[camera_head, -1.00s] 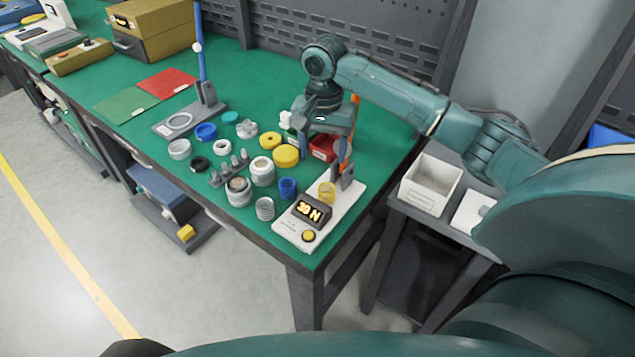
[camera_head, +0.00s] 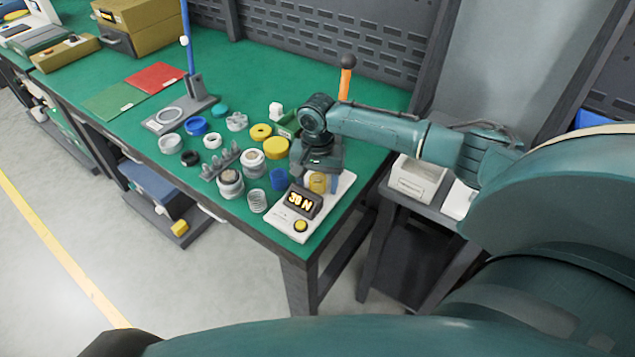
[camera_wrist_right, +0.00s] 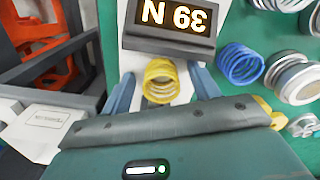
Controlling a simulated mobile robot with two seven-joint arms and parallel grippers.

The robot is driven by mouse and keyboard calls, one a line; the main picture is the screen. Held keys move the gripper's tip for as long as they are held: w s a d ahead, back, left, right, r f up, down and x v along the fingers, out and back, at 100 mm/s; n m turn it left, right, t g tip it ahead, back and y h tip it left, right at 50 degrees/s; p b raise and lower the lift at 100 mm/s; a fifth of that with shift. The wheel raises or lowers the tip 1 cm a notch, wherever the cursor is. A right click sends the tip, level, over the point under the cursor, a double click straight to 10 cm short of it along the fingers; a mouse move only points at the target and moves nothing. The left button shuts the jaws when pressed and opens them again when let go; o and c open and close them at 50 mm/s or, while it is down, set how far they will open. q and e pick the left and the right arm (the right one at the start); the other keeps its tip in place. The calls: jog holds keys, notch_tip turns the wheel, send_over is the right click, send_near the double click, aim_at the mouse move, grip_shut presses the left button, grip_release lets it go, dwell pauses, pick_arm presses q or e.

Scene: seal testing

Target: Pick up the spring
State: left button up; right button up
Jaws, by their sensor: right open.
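A yellow coil spring (camera_head: 318,182) stands on the white tester (camera_head: 343,190) near the table's front right corner. In the right wrist view the yellow spring (camera_wrist_right: 160,82) is between the two blue fingers of my right gripper (camera_wrist_right: 163,92). The fingers are open, with a gap on each side of the spring. In the head view my right gripper (camera_head: 319,184) is directly over the tester, its fingers pointing down beside the spring. A blue spring (camera_head: 278,179) and a grey coil spring (camera_head: 258,201) stand to the left. My left gripper is not in view.
The tester's display (camera_head: 301,201) reads 39 N. Several rings, caps and a grey peg rack (camera_head: 221,164) crowd the table to the left. A white bin (camera_head: 417,186) stands on a lower stand at the right. The green table's back middle is clear.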

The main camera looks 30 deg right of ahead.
jog(key=c, duration=1.1)
jog(key=shift+r, duration=0.1)
